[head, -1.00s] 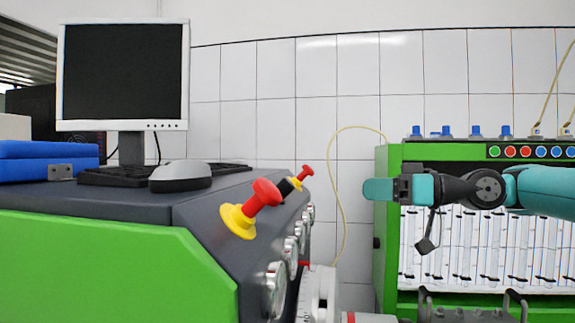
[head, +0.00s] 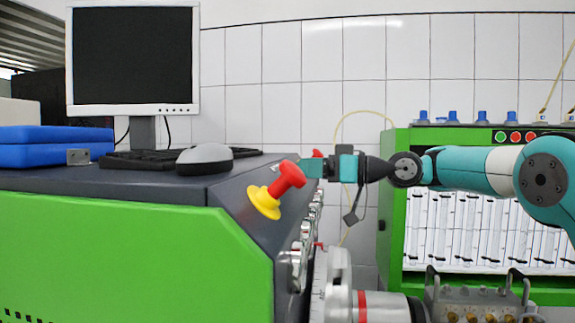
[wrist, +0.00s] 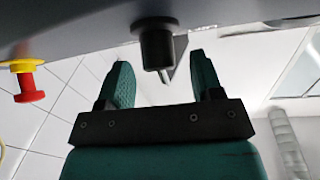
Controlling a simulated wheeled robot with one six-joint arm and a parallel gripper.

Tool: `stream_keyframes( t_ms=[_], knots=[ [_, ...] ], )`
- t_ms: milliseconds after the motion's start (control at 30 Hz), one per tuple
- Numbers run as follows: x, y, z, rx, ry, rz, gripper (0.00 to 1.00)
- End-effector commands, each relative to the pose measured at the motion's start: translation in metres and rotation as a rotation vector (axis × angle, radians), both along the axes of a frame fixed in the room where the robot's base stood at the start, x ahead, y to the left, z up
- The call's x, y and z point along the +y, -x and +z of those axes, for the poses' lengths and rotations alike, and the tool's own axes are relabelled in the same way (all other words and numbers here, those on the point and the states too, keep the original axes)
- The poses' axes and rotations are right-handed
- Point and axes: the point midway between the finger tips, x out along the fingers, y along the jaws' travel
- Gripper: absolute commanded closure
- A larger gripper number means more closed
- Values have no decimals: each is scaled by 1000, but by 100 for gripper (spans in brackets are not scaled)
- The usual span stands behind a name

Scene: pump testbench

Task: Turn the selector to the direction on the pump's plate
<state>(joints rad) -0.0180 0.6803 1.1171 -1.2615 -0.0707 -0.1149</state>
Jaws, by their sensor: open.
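The selector is a black knob (wrist: 155,45) with a thin pale pin or pointer, on the dark panel. In the wrist view it stands between the tips of my gripper's (wrist: 160,62) two teal fingers, with gaps on both sides. The fingers are open and hold nothing. In the head view my gripper (head: 312,168) reaches the panel edge from the right, behind the near red button, and the selector is hidden there. A silver pump body (head: 375,306) with a red band is at the bottom of the head view. I can make out no direction plate on it.
A red button on a yellow collar (head: 264,201) stands out from the bench panel; one also shows in the wrist view (wrist: 28,92). Round gauges (head: 292,270) line the panel below. A mouse (head: 205,159) and monitor (head: 135,60) are on top. A green cabinet (head: 398,200) stands behind my arm.

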Motion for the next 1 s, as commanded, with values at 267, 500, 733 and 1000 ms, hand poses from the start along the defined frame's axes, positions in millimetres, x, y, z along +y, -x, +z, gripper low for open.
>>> stream_keyframes(
  t_ms=[267,500,733,1000],
  knots=[
    [7,-5,0,1,0,-17,40],
    [6,-6,0,0,1,-21,40],
    [6,-6,0,0,1,-20,89],
    [8,-5,0,11,-2,-33,89]
  ],
)
